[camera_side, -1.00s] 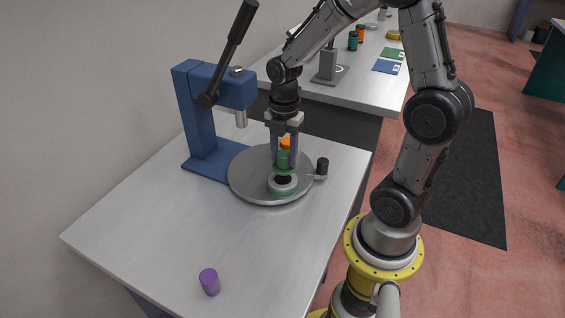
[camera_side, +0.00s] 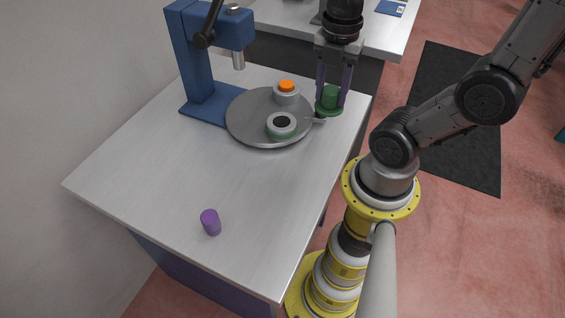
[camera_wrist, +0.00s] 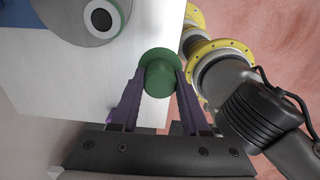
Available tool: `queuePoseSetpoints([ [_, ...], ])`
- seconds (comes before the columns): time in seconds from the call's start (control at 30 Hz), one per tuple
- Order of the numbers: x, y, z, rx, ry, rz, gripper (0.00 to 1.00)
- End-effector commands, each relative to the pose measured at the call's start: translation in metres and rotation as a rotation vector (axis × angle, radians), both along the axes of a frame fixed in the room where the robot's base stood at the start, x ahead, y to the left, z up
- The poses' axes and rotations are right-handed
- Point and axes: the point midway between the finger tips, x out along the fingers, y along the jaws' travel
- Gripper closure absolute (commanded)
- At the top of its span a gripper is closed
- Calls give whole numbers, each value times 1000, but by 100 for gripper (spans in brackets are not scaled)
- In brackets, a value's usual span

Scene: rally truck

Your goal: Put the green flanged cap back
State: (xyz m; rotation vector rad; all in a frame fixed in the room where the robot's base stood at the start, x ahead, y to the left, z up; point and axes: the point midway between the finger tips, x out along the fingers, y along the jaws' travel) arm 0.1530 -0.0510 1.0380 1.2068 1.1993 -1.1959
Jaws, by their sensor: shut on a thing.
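The green flanged cap (camera_side: 329,101) is held flange-down between the two fingers of my gripper (camera_side: 332,95), just right of the round turntable. In the wrist view the cap (camera_wrist: 158,75) sits between the fingertips of my gripper (camera_wrist: 160,80), with its flange facing away from me. The grey turntable (camera_side: 245,122) carries a pale ring-shaped holder (camera_side: 282,130) with a dark open centre and a green band at its base. A second pale holder (camera_side: 286,98) with an orange top (camera_side: 286,85) stands behind it. I cannot tell whether the cap touches the table.
A blue press (camera_side: 201,60) with a black lever stands at the turntable's back left. The left and middle table is clear.

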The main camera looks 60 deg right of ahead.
Motion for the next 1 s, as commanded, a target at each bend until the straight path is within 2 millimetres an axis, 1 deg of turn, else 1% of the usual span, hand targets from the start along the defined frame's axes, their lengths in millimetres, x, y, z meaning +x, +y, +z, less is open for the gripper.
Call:
queuePoseSetpoints([
  [0.03,-4,5,-7,2,3,25,100],
  [0.17,-10,22,-19,1,3,134,100],
  [0.3,-21,44,-34,1,6,292,100],
  [0.5,-40,70,-50,1,10,515,100],
  [0.73,-57,86,-59,-1,18,704,100],
  [0.9,-60,92,-59,-1,15,768,100],
  [1.0,-57,95,-60,-1,17,780,100],
])
